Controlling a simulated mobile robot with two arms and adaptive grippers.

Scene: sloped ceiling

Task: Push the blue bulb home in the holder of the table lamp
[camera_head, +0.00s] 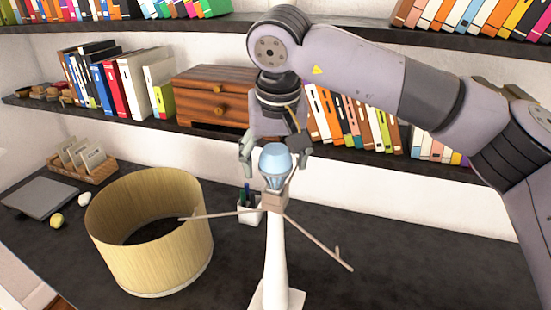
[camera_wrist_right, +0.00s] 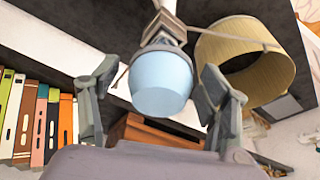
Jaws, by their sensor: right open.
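The blue bulb (camera_head: 276,160) stands upright at the top of the table lamp (camera_head: 277,250), on its holder (camera_head: 274,199). The lamp has a white stem and thin arms spreading out to the sides. My right gripper (camera_head: 276,150) is open, with one finger on each side of the bulb and visible gaps. In the right wrist view the bulb (camera_wrist_right: 161,78) lies between the open fingers (camera_wrist_right: 160,95), apart from both. How deep the bulb sits in the holder cannot be told. My left gripper is not in view.
A tan lampshade (camera_head: 150,232) stands on the dark desk (camera_head: 375,265) left of the lamp. A pen cup (camera_head: 247,207) is behind the stem. Shelves with books and a wooden drawer box (camera_head: 212,97) are behind. The desk right of the lamp is clear.

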